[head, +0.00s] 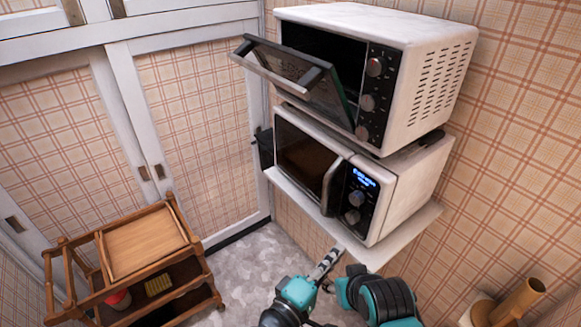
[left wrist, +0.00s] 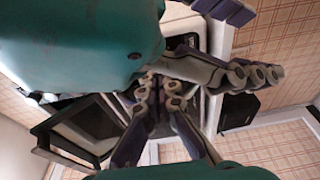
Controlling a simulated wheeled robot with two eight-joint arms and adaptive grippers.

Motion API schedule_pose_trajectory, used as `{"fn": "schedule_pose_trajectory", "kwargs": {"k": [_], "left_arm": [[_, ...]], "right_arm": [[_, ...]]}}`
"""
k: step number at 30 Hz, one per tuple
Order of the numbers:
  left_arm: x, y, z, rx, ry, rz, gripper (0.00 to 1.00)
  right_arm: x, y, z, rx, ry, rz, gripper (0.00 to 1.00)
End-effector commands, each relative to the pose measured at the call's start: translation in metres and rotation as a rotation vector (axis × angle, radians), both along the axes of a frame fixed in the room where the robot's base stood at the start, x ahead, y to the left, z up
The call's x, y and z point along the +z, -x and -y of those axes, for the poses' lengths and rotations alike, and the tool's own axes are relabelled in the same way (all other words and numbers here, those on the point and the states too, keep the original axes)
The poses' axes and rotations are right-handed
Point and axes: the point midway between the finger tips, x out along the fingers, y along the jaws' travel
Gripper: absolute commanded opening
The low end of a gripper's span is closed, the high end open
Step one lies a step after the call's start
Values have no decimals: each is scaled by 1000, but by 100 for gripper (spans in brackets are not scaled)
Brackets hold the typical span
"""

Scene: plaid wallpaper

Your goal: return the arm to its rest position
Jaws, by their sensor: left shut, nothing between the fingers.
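My left gripper (head: 329,260) is in the lower middle of the head view, in front of and below the shelf with the ovens. It is shut with nothing held, and its teal wrist (head: 297,290) is behind it. In the left wrist view the linked fingers (left wrist: 160,98) fill the middle, with teal arm parts around them. My right gripper does not show in either view.
A toaster oven (head: 425,80) with its door (head: 290,75) hanging partly open stands on a microwave (head: 410,185), whose door is shut. A white shelf (head: 400,240) carries them. A wooden trolley (head: 145,245) stands lower left. Grey floor (head: 250,260) between is clear.

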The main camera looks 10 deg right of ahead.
Motion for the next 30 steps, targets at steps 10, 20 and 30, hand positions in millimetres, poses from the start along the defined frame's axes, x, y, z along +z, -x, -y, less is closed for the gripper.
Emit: {"fn": "schedule_pose_trajectory", "kwargs": {"k": [10,20,30], "left_arm": [[-20,-31,-90,-33,-636,239,0],[-80,1,-290,-76,-1419,1,0],[-84,22,-337,-85,-1562,-103,0]], "right_arm": [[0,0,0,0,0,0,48],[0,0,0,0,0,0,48],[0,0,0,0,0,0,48]]}}
